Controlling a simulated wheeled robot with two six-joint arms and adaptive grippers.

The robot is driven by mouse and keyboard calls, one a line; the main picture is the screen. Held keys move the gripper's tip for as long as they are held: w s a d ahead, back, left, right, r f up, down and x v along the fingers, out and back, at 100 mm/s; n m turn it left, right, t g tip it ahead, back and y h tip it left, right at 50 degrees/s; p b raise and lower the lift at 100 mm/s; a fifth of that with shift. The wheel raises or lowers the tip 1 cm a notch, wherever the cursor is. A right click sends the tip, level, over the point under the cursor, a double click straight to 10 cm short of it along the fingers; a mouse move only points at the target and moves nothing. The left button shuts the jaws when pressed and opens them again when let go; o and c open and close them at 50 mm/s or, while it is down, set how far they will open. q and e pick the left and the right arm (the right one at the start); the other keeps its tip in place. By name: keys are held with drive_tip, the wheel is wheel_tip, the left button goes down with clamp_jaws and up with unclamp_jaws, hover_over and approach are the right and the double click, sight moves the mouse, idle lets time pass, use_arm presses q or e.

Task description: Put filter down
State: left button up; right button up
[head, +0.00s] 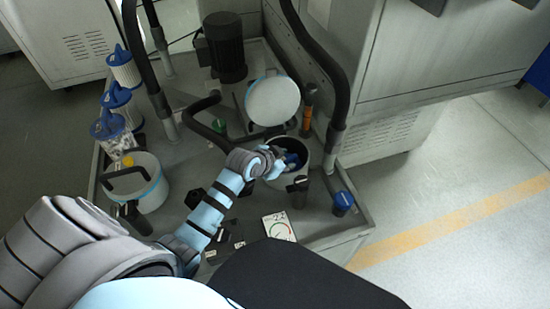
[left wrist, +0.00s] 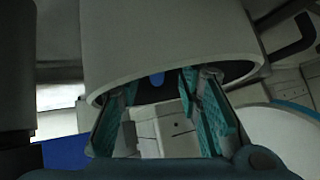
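An open pale canister (head: 304,175) stands on the grey platform, with its round lid (head: 272,100) swung up behind it. A blue part, seemingly a filter's top (head: 292,158), shows inside the canister. My left gripper (head: 277,160) is at the canister's left rim and hides part of the mouth. In the left wrist view its teal fingers (left wrist: 165,120) are spread apart with nothing seen between them. The canister's pale wall (left wrist: 170,40) fills the top there, with a small blue patch (left wrist: 157,79) in its dark mouth. My right gripper is out of view.
Several white filters with blue tops (head: 118,105) stand along the platform's left edge. A closed canister (head: 148,190) is at left. A black motor (head: 224,48), dark hoses (head: 320,60) and a blue-capped item (head: 343,202) surround the work area. A gauge card (head: 279,227) lies in front.

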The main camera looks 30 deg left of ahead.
use_arm(q)
drive_tip(key=d+p+v, duration=0.1)
drive_tip(key=p+v, duration=0.2)
drive_tip(key=v, duration=0.7)
drive_tip(key=shift+a, duration=0.45)
